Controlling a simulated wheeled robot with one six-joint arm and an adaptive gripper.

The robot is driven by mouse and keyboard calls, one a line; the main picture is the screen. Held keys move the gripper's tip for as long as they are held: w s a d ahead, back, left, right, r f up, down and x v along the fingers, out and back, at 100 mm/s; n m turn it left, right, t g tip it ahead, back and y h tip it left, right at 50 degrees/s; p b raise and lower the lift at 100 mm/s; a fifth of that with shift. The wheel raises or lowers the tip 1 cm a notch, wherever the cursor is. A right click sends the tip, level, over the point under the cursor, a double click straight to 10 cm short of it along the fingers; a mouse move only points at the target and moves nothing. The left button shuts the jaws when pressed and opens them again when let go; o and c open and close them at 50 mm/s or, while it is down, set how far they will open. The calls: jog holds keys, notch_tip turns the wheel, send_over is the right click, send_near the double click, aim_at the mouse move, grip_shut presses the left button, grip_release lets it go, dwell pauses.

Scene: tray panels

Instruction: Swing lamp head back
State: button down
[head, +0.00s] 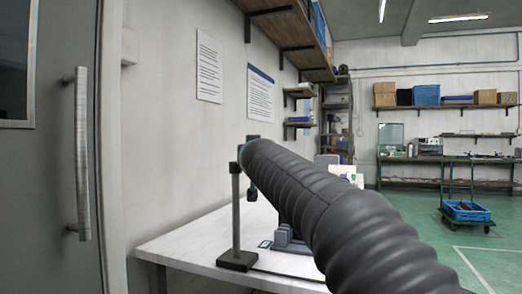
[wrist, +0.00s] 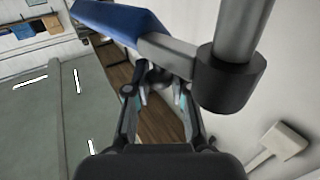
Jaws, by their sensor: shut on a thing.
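The lamp shows in the wrist view with a blue head (wrist: 122,20), a grey link (wrist: 168,52), a dark collar (wrist: 230,82) and a grey post (wrist: 246,25). My gripper (wrist: 158,90) has its two fingers closed around a small dark part beside the link, at the near end of the blue head. The exact contact is hard to see. In the head view the lamp's dark upright post (head: 236,212) stands on a flat base (head: 237,261). My ribbed arm hides most of the lamp head there. A bit of my gripper (head: 252,180) shows beside the post.
The post stands on a white table (head: 185,246) near its left end. A grey door (head: 50,170) with a long handle (head: 82,150) is close at left. Wall shelves (head: 290,30) hang above. Green floor with a blue cart (head: 466,212) is open at right.

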dwell(0.5)
jog(key=c, duration=1)
grip_release()
jog(key=shift+c, duration=0.2)
jog(key=s+d, duration=0.1)
jog(key=s, duration=1.1)
jog(key=shift+d, duration=0.2)
